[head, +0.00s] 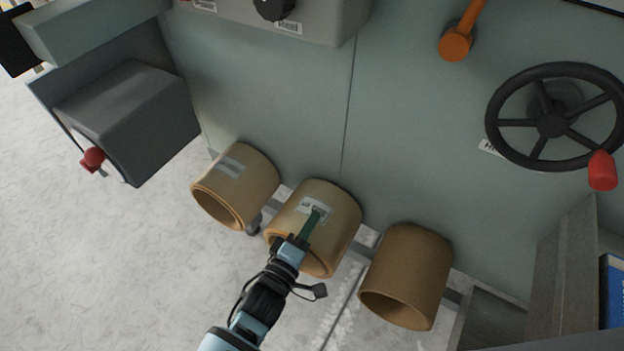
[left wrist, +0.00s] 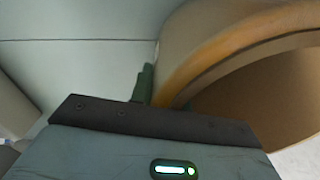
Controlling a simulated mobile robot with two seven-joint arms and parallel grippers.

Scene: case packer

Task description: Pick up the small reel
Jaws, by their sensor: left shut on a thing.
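Three tan reels sit in a row along the foot of the machine: a left reel (head: 233,186) with a label, a middle reel (head: 338,226) with a label, and a plain browner right reel (head: 408,270). Which one counts as the small reel is not clear from size. My left gripper (head: 309,226) is shut on the middle reel's wall, with one green finger along its labelled outer side. In the left wrist view, the reel's curved rim (left wrist: 235,45) is close in front and the green finger (left wrist: 144,84) lies against its outside. My right gripper is out of view.
The green machine panel (head: 270,100) stands behind the reels. A grey box (head: 135,115) with a red knob juts out at left. A black handwheel (head: 552,125) with a red handle is at upper right. Pale floor (head: 110,270) is clear at lower left.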

